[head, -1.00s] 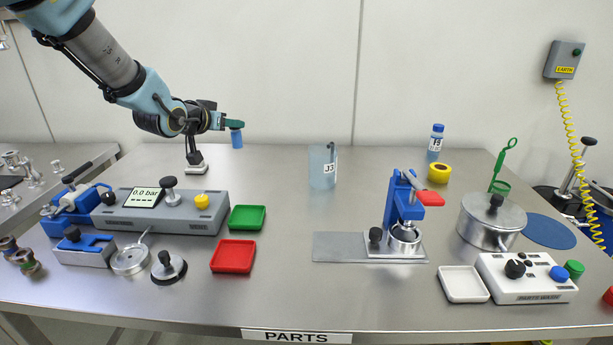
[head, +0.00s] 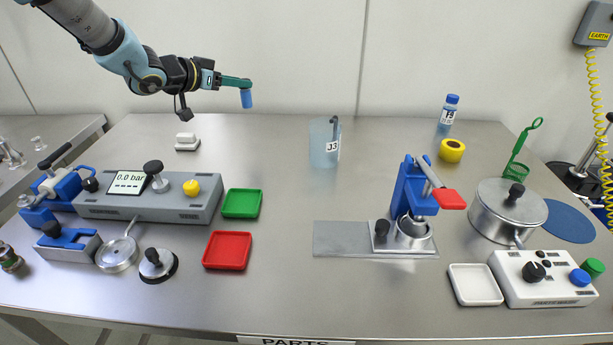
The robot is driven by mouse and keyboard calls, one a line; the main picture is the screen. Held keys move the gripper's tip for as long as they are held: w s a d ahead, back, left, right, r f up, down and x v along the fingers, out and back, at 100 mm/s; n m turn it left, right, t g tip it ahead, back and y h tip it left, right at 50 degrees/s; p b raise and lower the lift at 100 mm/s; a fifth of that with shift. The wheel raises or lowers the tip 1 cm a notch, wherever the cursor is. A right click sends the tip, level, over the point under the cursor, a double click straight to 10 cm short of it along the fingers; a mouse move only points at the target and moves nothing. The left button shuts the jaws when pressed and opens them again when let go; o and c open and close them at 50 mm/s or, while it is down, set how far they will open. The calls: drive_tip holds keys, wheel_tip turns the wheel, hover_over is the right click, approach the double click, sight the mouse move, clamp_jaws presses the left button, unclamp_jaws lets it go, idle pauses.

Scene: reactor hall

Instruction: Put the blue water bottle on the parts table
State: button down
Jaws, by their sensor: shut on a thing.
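My gripper (head: 238,83) reaches in from the upper left, with its green fingers shut on a small solid blue cylinder, which looks like the blue water bottle (head: 246,99). The bottle hangs upright below the fingertips, in front of the pale wall in the picture and clear of the tabletop. The fingers hide its top. The steel parts table (head: 285,285) fills the lower view, with a PARTS label on its front edge.
A jug marked J3 (head: 324,145) stands near the back middle. A blue-capped bottle (head: 446,117) and yellow roll (head: 452,150) are back right. A white block (head: 187,142) lies below my arm. Green (head: 242,203) and red trays (head: 227,250) lie left of centre. Bare steel surrounds the jug.

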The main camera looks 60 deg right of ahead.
drive_tip(key=p, duration=0.2)
hover_over(246, 147)
drive_tip(key=shift+g, duration=0.3)
wheel_tip(246, 147, down, 10)
drive_tip(key=shift+w+f, duration=0.1)
drive_tip(key=shift+w, duration=0.05)
drive_tip(key=shift+f, duration=0.2)
drive_tip(key=c, duration=0.5)
unclamp_jaws()
drive_tip(key=shift+r, duration=0.15)
